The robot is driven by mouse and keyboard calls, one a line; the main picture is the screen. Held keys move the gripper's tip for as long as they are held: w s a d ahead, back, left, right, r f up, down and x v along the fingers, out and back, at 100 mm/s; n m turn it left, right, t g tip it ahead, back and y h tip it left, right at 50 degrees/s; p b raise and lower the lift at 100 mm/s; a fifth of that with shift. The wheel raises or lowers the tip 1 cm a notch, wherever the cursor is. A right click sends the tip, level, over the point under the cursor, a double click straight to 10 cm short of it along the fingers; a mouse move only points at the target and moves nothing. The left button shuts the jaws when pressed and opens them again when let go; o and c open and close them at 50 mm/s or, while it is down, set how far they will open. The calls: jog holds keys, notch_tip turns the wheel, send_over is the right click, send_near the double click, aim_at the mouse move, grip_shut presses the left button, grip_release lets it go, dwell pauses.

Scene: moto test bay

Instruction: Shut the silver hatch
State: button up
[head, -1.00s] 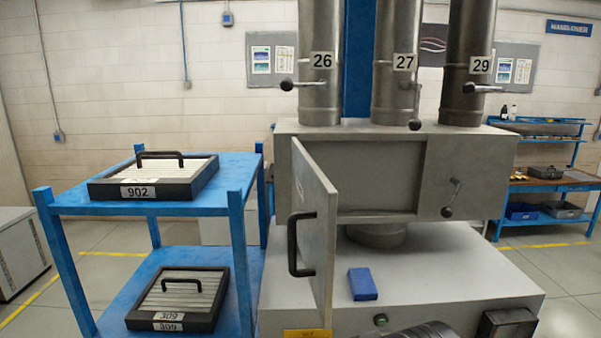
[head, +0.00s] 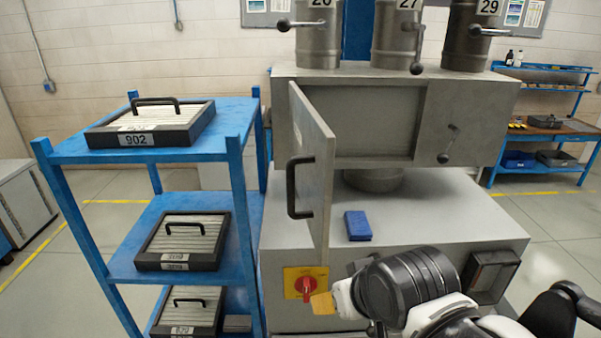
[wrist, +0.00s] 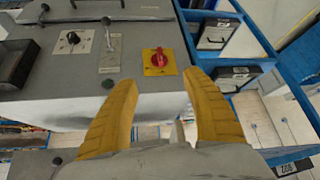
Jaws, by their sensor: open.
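The silver hatch (head: 318,165) is a flat grey door on the front of the machine's upper box (head: 480,110). It stands swung open toward me, leaving the box front (head: 375,138) uncovered. Its black bar handle (head: 292,187) is on its left face in the head view. My gripper (head: 322,303) is low at the machine's front, below and apart from the hatch, beside the red knob. In the wrist view my gripper (wrist: 160,78) has its yellow fingers spread with nothing between them. I cannot make out the hatch in the wrist view.
A red knob on a yellow plate (head: 306,284) is close to my fingers; the wrist view shows the knob (wrist: 158,60) too. A blue block (head: 357,226) lies on the machine's ledge. A blue rack (head: 237,150) with black-framed filters stands left.

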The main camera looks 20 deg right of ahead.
jog(key=shift+w+a+r+m+g, duration=0.25)
jog(key=shift+a+r+m+g, duration=0.1)
jog(key=shift+r+m, duration=0.2)
jog(key=shift+w+a+r+m+g, duration=0.25)
jog(key=shift+a+r+m, duration=0.15)
jog(key=shift+r, duration=0.25)
grip_shut()
jog(key=w+a+r+m+g+h+p, duration=0.35)
jog(key=w+a+r+m+g, duration=0.25)
jog(key=a+r+m, duration=0.85)
jog(key=s+d+f+m+p, duration=0.1)
jog(key=d+f+m+p, duration=0.1)
jog(key=d+f, duration=0.9)
jog(key=shift+d+f+m+h+p, duration=0.2)
jog(key=shift+f+m+h+p, duration=0.1)
jog(key=shift+f+m+h, duration=0.15)
jog(key=shift+s+d, duration=0.1)
